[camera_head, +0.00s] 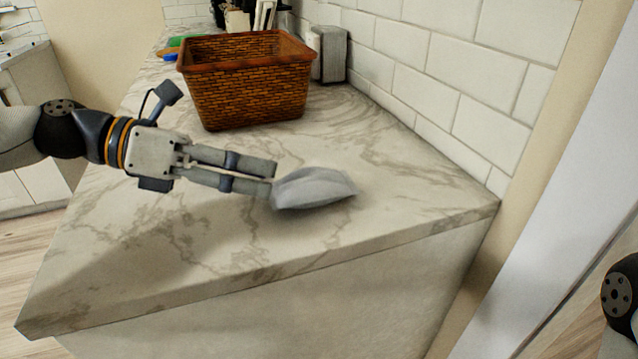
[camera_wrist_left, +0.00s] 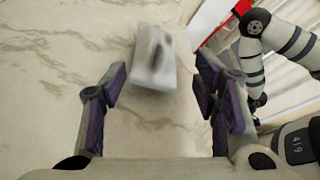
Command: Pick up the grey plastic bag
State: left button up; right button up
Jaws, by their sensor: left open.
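The grey plastic bag (camera_head: 314,188) lies on the marble counter, right of the middle and near the front edge. My left gripper (camera_head: 274,181) comes in from the left, level with the counter, with its fingertips at the left end of the bag in the head view. In the left wrist view the bag (camera_wrist_left: 154,58) appears ahead, between and beyond the two open fingers (camera_wrist_left: 162,82). The fingers are apart and nothing is held between them. Whether a fingertip touches the bag cannot be told. My right gripper is not identifiable; part of my right arm shows at the right edge of the head view.
The marble counter (camera_head: 400,207) is clear around the bag. A brown wicker basket (camera_head: 245,90) stands behind my left gripper. A grey box-like object (camera_head: 329,54) stands behind the basket by the white tiled wall (camera_head: 430,75). Green and blue items lie left of the basket.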

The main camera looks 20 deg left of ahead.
aim_at(287, 175)
pick_arm(q)
jog(key=b+x, duration=0.1)
jog(key=x, duration=0.1)
jog(key=b+x, duration=0.1)
jog(key=x, duration=0.4)
jog(key=shift+w+a+f+b, duration=0.15)
jog(key=shift+w+a+b, duration=0.1)
jog(key=shift+b, duration=0.15)
jog(key=shift+w+d, duration=0.1)
jog(key=shift+d, duration=0.05)
jog(key=shift+r, duration=0.25)
jog(key=shift+c, duration=0.5)
pick_arm(e)
jog(key=shift+g, duration=0.6)
jog(key=s+f, duration=0.1)
jog(key=f, duration=0.1)
jog(key=s+f, duration=0.1)
jog(key=s, duration=0.1)
jog(key=shift+f, duration=0.35)
pick_arm(q)
jog(key=c, duration=0.6)
